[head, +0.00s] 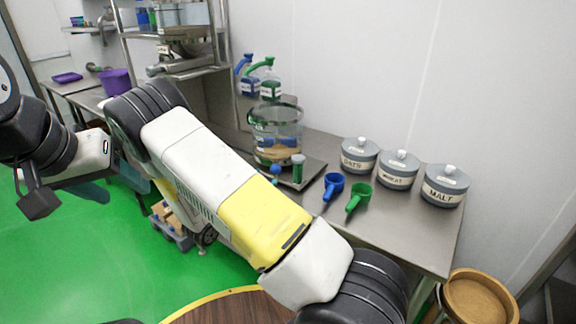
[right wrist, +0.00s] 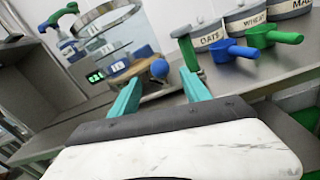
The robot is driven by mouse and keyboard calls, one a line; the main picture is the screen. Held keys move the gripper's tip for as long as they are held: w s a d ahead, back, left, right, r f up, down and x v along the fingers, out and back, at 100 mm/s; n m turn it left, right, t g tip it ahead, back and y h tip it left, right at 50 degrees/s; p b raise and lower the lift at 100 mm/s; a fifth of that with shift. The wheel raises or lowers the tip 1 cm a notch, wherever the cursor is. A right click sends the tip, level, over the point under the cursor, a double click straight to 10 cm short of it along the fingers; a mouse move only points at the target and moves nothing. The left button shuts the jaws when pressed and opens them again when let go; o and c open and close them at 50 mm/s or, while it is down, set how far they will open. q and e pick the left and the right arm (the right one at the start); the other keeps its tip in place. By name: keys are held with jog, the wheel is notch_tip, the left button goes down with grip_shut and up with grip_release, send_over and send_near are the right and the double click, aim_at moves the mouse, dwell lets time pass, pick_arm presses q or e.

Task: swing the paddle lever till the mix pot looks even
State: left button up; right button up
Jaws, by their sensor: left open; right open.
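The mix pot (head: 275,118) is a clear vessel with a metal rim on the steel table; tan and darker contents show in its lower part, but I cannot tell how even they are. It also shows in the right wrist view (right wrist: 108,28). A blue ball knob (head: 276,169), seemingly the paddle lever's end, is at the pot's front. In the right wrist view, my right gripper (right wrist: 160,77) is open and empty, the knob (right wrist: 160,69) showing between its fingertips; contact is unclear. My left gripper (head: 108,188) is open, at the left away from the pot.
A blue scoop (head: 333,186) and a green scoop (head: 358,198) lie on the table, before canisters marked OATS (head: 359,156), WHEAT (head: 398,170) and MALT (head: 445,186). Pump bottles (head: 270,87) stand behind the pot.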

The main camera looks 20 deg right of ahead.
aim_at(272, 171)
jog(key=shift+w+d, duration=0.25)
jog(key=shift+d, duration=0.05)
jog(key=x, duration=0.7)
jog(key=shift+c, duration=0.4)
grip_shut()
dwell(0.9)
